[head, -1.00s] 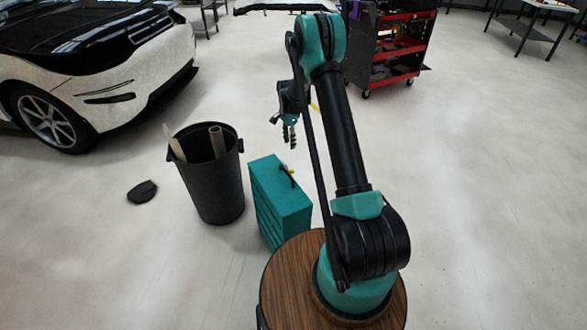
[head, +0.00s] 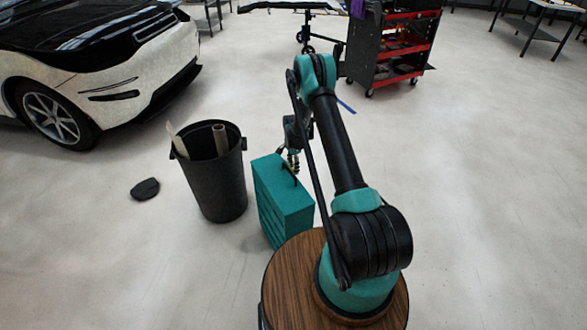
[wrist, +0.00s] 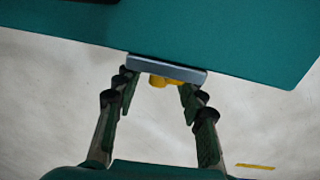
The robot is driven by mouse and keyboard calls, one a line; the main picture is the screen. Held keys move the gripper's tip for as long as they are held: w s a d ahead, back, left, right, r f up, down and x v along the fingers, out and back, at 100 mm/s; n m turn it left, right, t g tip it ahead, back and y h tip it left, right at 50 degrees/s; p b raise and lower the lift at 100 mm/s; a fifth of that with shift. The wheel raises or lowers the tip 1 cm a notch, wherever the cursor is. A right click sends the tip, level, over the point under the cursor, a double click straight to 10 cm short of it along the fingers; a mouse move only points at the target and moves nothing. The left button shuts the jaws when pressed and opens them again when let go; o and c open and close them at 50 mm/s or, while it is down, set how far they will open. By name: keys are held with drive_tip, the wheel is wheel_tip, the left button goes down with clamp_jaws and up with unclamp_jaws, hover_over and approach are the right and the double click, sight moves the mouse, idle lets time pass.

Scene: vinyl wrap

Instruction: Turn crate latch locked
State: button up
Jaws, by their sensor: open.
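The teal crate (head: 288,200) stands on the floor just beyond my round wooden base top. It also fills the upper part of the wrist view (wrist: 220,35). A grey latch plate (wrist: 185,70) with a yellow knob (wrist: 158,81) sits at the crate's edge. My gripper (wrist: 160,86) is open, with one finger on each side of the yellow knob; I cannot tell whether either finger touches it. In the head view my gripper (head: 292,161) is low at the crate's far top edge, and the latch is hidden there.
A dark lid-like piece (head: 145,189) lies on the floor. The floor to the right is clear.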

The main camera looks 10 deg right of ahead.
drive_tip(key=shift+f, duration=0.3)
clamp_jaws()
drive_tip(key=shift+s, duration=0.1)
drive_tip(key=shift+s+d+t+y, duration=0.15)
drive_tip(key=shift+t+y, duration=0.35)
drive_tip(key=shift+t, duration=0.9)
unclamp_jaws()
